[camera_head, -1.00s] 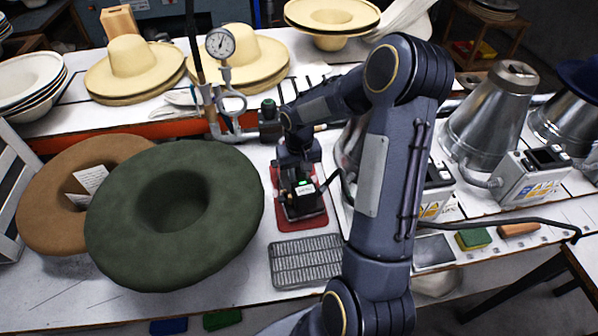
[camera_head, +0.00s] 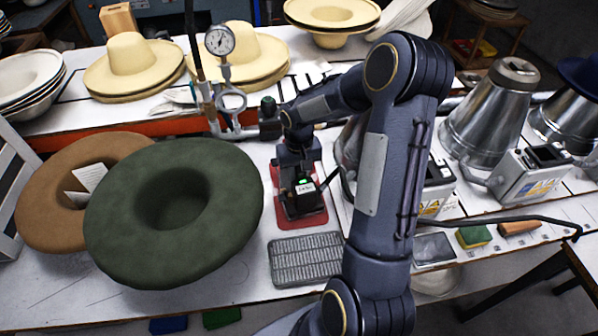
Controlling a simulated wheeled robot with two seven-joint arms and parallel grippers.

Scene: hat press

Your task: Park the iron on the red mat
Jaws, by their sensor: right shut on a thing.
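The red mat (camera_head: 318,220) lies on the white bench, left of the metal cones. My right gripper (camera_head: 301,207) is over the mat, pointing down, and is shut on a dark thing that looks like the iron. The iron is mostly hidden by the gripper and wrist, so its outline and whether its base touches the mat cannot be told. Red mat shows at the sides and front of the gripper. My left gripper is not in view.
A green hat (camera_head: 225,235) and brown hat (camera_head: 45,205) lie to the left. A grey ribbed plate (camera_head: 305,260) lies in front of the mat. A pressure gauge (camera_head: 219,40) on a pipe stands behind. A metal cone (camera_head: 487,115) and control box (camera_head: 533,174) stand right.

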